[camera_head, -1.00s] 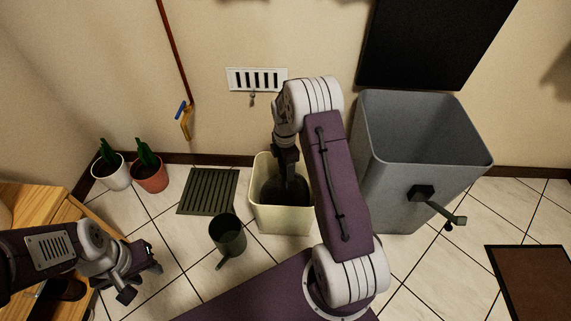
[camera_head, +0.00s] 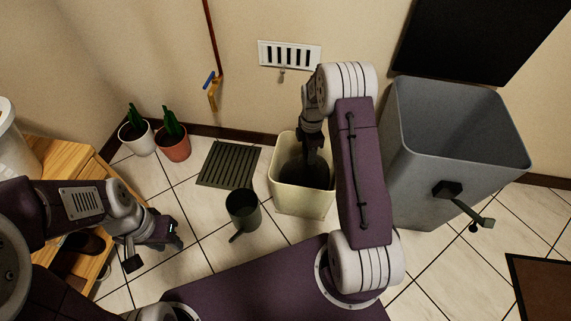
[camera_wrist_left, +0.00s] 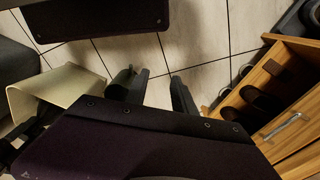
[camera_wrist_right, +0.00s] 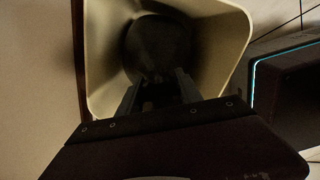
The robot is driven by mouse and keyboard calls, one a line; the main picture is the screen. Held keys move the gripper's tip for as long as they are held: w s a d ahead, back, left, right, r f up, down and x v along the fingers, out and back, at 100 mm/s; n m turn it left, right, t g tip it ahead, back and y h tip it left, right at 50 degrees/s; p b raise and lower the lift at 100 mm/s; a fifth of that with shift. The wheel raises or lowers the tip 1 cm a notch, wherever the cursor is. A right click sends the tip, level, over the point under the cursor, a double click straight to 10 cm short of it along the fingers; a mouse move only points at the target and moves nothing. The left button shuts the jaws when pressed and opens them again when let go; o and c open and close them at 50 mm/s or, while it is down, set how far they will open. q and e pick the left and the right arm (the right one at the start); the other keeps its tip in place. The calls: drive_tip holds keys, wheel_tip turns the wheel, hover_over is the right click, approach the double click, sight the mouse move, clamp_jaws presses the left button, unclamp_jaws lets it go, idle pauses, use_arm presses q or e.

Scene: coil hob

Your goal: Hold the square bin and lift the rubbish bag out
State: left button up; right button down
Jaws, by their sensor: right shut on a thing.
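The cream square bin (camera_head: 302,201) stands on the tiled floor near the wall, and it also shows in the left wrist view (camera_wrist_left: 62,84) and the right wrist view (camera_wrist_right: 215,60). The dark rubbish bag (camera_wrist_right: 158,42) is inside it. My right gripper (camera_wrist_right: 158,96) reaches down into the bin and is shut on the bag; its fingertips are hard to make out against the dark bag. My left gripper (camera_head: 176,238) is to the left of the bin, near the wooden cabinet, empty, with its fingers (camera_wrist_left: 155,88) apart. It does not touch the bin.
A dark green can (camera_head: 242,211) stands left of the bin, before a floor grate (camera_head: 229,164). A large grey container (camera_head: 450,170) with a handle stands close on the right. Two potted plants (camera_head: 173,145) and a wooden cabinet (camera_head: 70,157) are at left.

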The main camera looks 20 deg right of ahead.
use_arm(q)
drive_tip(key=w+d+r+m+g+h, duration=0.1)
drive_tip(key=w+d+r+m+h, duration=0.25)
drive_tip(key=w+d+m, duration=0.65)
drive_tip(key=w+d+r+m+g+h, duration=0.25)
drive_tip(key=w+d+m+h, duration=0.25)
drive_tip(key=w+d+m, duration=0.5)
drive_tip(key=g+h, duration=0.2)
drive_tip(key=g, duration=0.1)
hover_over(302, 195)
drive_tip(key=w+a, duration=0.6)
drive_tip(key=a, duration=0.3)
drive_tip(key=shift+m+y, duration=0.25)
drive_tip(key=shift+m, duration=0.15)
wheel_tip(302, 195, down, 16)
drive_tip(key=shift+s+r, duration=0.1)
drive_tip(key=shift+r, duration=0.05)
drive_tip(key=x, duration=1.2)
drive_tip(key=shift+s+d, duration=0.1)
drive_tip(key=shift+s, duration=0.15)
clamp_jaws()
drive_tip(key=shift+r, duration=0.1)
